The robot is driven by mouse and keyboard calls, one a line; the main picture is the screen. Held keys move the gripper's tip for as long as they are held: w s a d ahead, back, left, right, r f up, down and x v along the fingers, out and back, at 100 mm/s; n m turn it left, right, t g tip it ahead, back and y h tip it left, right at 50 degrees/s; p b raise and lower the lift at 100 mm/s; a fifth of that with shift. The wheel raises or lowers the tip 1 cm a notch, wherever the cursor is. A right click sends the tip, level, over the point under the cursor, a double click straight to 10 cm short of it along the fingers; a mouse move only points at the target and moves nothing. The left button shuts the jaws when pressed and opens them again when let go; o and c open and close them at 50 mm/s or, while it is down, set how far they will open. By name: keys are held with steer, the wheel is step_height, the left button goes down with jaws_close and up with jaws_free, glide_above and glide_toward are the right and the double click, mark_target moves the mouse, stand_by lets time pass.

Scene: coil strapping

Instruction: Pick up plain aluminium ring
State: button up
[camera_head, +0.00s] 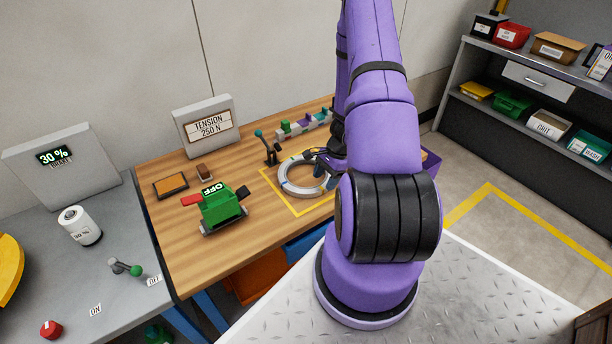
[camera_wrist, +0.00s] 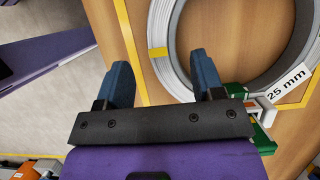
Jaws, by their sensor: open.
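A silvery ring (camera_head: 284,182) lies flat on the wooden bench inside a yellow outlined square. In the head view my gripper (camera_head: 322,164) is at the ring's right side, partly hidden by my arm.
A green tool (camera_head: 220,208) marked OFF stands left of the ring. A black lever (camera_head: 269,149) and a row of small coloured parts (camera_head: 304,124) stand behind. A "TENSION 250 N" panel (camera_head: 208,127) is at the back.

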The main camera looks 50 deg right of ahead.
mark_target(320, 187)
steer(key=shift+x, duration=1.65)
steer(key=shift+w, duration=0.1)
jaws_close()
steer(key=shift+r, duration=0.1)
steer(key=shift+r, duration=0.1)
